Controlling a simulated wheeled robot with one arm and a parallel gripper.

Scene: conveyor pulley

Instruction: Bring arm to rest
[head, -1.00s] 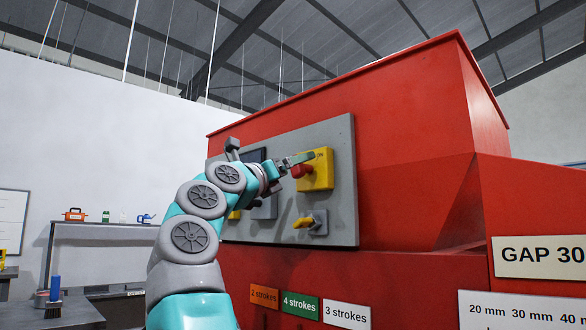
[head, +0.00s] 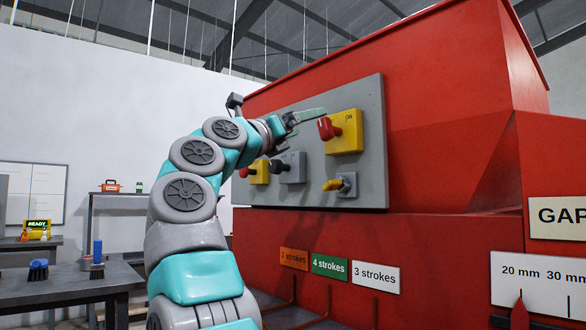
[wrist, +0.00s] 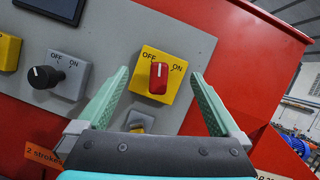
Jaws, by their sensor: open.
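My gripper (head: 306,118) is open and empty in front of the control panel, by the red knob. In the wrist view the open fingers (wrist: 160,76) frame a yellow switch box (wrist: 149,64) with its red knob (wrist: 158,82). The knob's white mark is at its top, between the OFF and ON labels. Nothing is between the fingers close at hand; whether a fingertip touches the knob is hard to tell. In the head view the red knob (head: 325,129) sits on the yellow box (head: 347,138). My arm is raised and bent toward the panel.
The grey panel (head: 371,100) is on the red machine (head: 440,150). It also bears a black-knob switch (head: 290,170), a yellow lever (head: 331,185) and another yellow box (head: 260,174). A workbench (head: 60,285) stands at the left.

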